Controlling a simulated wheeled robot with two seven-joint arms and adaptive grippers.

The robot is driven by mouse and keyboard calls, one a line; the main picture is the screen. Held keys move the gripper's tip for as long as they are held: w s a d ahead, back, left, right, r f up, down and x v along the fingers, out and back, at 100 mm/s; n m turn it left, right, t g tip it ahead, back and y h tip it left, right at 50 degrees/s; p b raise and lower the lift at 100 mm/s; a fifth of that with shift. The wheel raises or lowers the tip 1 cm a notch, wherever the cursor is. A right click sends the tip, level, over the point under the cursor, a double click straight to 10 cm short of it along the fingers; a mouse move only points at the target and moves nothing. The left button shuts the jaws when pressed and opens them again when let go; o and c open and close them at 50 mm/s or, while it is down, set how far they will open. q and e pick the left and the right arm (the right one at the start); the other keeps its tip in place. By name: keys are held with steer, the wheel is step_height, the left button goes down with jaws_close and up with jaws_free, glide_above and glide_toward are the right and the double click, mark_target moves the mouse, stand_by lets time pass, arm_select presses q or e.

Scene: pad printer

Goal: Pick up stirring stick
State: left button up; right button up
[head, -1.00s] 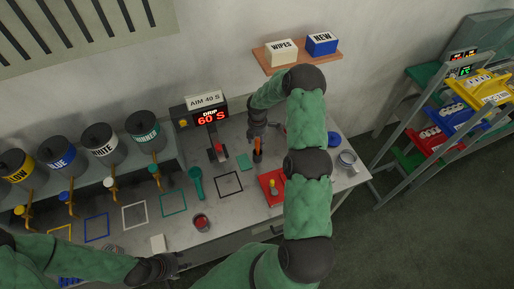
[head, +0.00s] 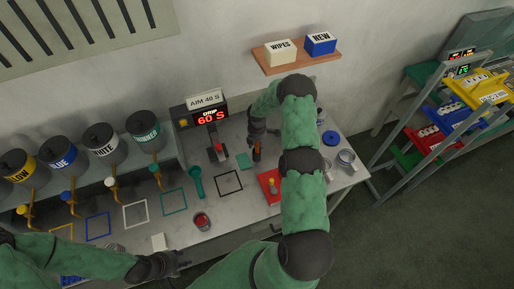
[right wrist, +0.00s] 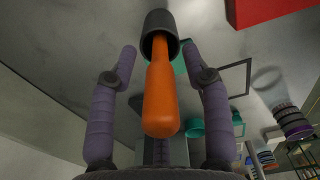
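An orange handle (right wrist: 160,100), which looks like the stirring stick, stands in a dark round holder (right wrist: 160,24). In the head view the stick (head: 257,151) is small on the bench, just below my right gripper (head: 261,138). In the right wrist view my right gripper's (right wrist: 163,58) two fingers are spread wide, one on each side of the handle, with gaps between. The stick's lower part is hidden in the holder. My left gripper (head: 182,262) hangs near the bench's front edge, away from the stick; its fingers are too small to read.
A red tray (head: 268,185) lies right of the stick and a teal pad (head: 243,160) left of it. Metal cups (head: 346,158) stand at the bench's right end.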

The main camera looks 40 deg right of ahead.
steer(key=c, duration=0.7)
steer(key=shift+r, duration=0.1)
step_height(320, 180, up, 10)
steer(key=shift+f+b, duration=0.1)
steer(key=shift+b, duration=0.45)
steer(key=shift+a+f, duration=0.1)
jaws_close()
